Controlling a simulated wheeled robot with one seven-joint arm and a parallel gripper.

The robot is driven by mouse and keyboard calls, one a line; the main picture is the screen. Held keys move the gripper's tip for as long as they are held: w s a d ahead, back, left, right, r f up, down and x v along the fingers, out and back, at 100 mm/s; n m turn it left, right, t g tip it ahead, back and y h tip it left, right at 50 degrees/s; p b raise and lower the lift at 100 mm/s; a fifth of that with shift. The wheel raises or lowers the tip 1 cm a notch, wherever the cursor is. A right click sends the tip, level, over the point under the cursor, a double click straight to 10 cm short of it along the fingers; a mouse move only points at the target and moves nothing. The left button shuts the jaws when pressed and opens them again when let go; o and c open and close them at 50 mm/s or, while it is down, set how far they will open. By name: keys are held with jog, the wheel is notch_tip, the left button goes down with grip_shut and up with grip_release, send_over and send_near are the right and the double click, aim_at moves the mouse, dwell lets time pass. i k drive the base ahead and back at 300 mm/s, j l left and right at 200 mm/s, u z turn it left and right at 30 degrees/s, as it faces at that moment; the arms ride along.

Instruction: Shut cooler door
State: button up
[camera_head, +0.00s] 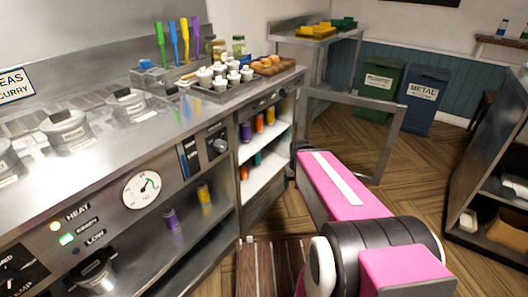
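The cooler (263,186) is built in under the far end of the steel counter; its white shelves with coloured bottles are exposed. A metal-framed panel (390,141), apparently the cooler door with a see-through middle, stands swung out from the cooler's far side into the aisle. My pink and black arm reaches from the bottom right toward the gap between cooler and door. Its far pink link covers part of the door's lower edge. My gripper's fingers are hidden beyond that link, so contact with the door cannot be seen.
The steel counter (110,155) runs along the left, with a tray of white bottles (222,88) above the cooler. A green bin (380,88) and a blue bin (423,98) stand behind the door. A shelf unit (477,175) is at right; wooden floor lies between.

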aim_at(398, 110)
jog(key=i+l+u, duration=0.15)
jog(key=l+u, duration=0.25)
jog(key=l, duration=0.2)
jog(key=l+u, duration=0.4)
jog(key=l, duration=0.2)
jog(key=l+u, duration=0.4)
jog(key=l, duration=0.2)
jog(key=k+l+z, duration=0.2)
jog(key=k+l, duration=0.85)
